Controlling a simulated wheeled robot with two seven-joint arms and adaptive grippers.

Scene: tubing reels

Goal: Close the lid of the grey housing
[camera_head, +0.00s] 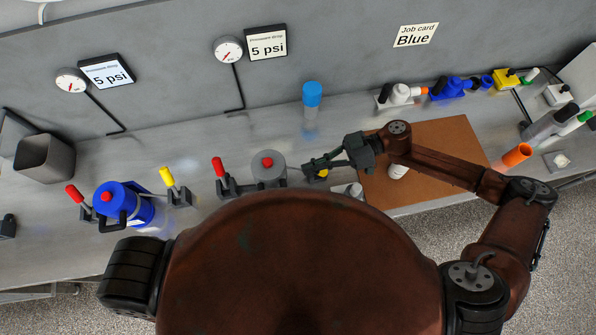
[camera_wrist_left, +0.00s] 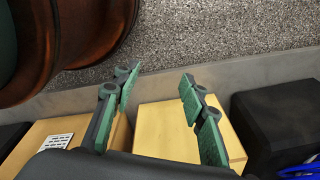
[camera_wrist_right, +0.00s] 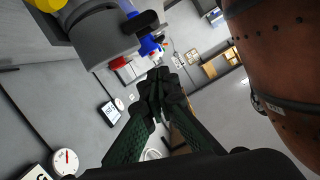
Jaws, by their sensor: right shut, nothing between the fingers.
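The grey housing (camera_head: 268,178) stands on the bench left of middle in the head view, between a red-handled clamp (camera_head: 226,181) and my right gripper. A red knob (camera_head: 267,162) shows on its round grey top. I cannot tell whether the lid is fully down. A large grey cylinder, likely this housing (camera_wrist_right: 100,40), is at the upper left in the right wrist view. My right gripper (camera_head: 308,167) is shut and empty, close to the housing's right side; its fingertips meet in the right wrist view (camera_wrist_right: 158,80). My left gripper (camera_wrist_left: 156,78) is open and empty, seen only in the left wrist view.
A blue housing (camera_head: 113,199) and a yellow-handled clamp (camera_head: 173,187) stand to the left. A blue-capped bottle (camera_head: 312,98) stands behind. A brown board (camera_head: 440,150) lies right, under my right arm. Coloured fittings line the back right. A grey bin (camera_head: 45,158) is far left.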

